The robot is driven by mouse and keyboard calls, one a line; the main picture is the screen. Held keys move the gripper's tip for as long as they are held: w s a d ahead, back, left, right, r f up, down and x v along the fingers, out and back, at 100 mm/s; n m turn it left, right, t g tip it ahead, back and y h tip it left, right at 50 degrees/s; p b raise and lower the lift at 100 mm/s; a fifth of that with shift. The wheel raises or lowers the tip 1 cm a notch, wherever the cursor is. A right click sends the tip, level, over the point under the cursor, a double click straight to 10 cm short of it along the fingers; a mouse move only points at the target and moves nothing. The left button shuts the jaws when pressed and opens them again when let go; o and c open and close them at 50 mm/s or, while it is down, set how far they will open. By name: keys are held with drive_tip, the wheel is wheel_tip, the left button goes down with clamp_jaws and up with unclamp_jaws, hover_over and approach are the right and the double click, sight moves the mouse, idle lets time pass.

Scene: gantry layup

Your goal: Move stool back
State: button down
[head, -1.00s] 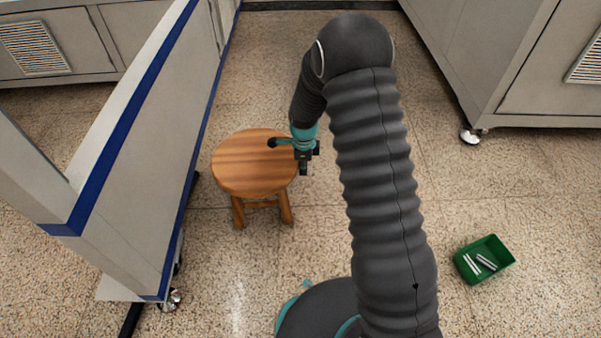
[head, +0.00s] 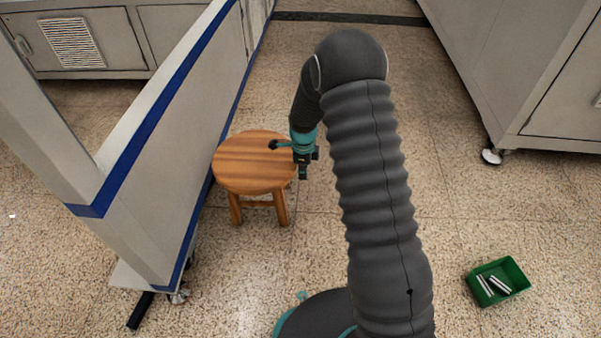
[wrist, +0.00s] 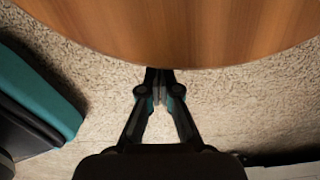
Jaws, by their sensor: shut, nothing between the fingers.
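A round wooden stool (head: 245,162) stands upright on the floor left of my arm in the head view, close beside the blue-edged panel. Its seat (wrist: 185,28) fills the top of the wrist view. My gripper (head: 303,176) points down at the right edge of the seat in the head view. In the wrist view the fingers of my gripper (wrist: 159,88) are together with nothing between them, and their tips lie at the seat's rim. I cannot tell whether they touch the stool.
A grey panel on casters with blue edging (head: 165,190) runs along the left. A grey cabinet on casters (head: 520,75) stands at the right. A green bin with several light and dark pieces (head: 497,281) lies on the floor at the lower right. Floor between stool and cabinet looks clear.

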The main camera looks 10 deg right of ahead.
wheel_tip(320, 180, up, 10)
drive_tip(key=d+p, duration=0.1)
drive_tip(key=d, duration=0.2)
drive_tip(key=shift+s, duration=0.45)
